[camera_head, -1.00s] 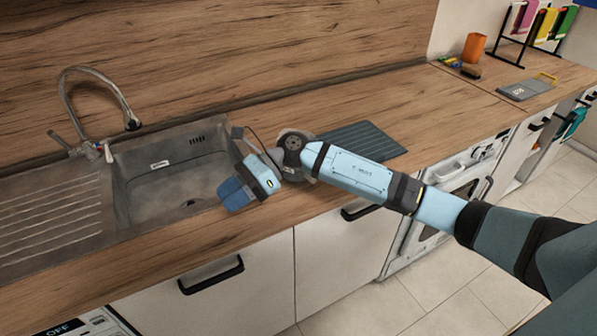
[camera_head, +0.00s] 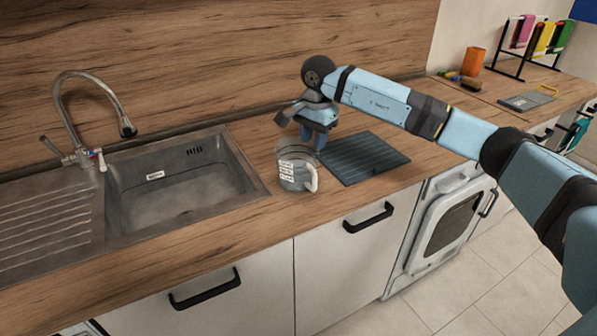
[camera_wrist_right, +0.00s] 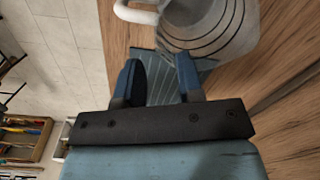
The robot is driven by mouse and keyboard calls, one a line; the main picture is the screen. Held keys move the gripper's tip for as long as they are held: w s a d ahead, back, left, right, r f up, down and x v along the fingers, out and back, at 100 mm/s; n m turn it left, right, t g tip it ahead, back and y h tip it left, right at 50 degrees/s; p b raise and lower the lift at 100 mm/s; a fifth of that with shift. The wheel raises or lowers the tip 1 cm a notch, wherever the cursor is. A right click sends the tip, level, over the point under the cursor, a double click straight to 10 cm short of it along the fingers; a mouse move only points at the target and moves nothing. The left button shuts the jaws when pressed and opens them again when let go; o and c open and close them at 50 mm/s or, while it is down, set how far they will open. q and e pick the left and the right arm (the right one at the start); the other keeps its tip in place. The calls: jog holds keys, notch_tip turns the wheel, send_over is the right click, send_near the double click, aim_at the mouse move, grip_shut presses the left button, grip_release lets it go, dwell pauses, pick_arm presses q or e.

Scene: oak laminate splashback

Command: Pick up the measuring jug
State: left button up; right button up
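The measuring jug (camera_head: 294,168) is grey and translucent, with white labels and a white handle on its right side. It stands upright on the wooden counter between the sink and the dark ribbed mat. My right gripper (camera_head: 313,142) is just behind it in the head view, partly hidden by my wrist. In the right wrist view, the gripper (camera_wrist_right: 160,72) has its two blue fingers apart with nothing between them. The jug (camera_wrist_right: 208,28) is beyond the fingertips there, towards the upper right, with its handle at upper left. My left gripper is not in view.
The steel sink (camera_head: 255,180) with its tap (camera_head: 90,100) lies left of the jug. The ribbed mat (camera_head: 368,160) lies to its right. The front counter edge is close to the jug.

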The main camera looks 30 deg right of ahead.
aim_at(312, 161)
jog(key=f, duration=0.7)
jog(key=shift+w+f+p, duration=0.2)
jog(key=shift+f+p, duration=0.1)
jog(key=shift+f, duration=0.05)
grip_shut()
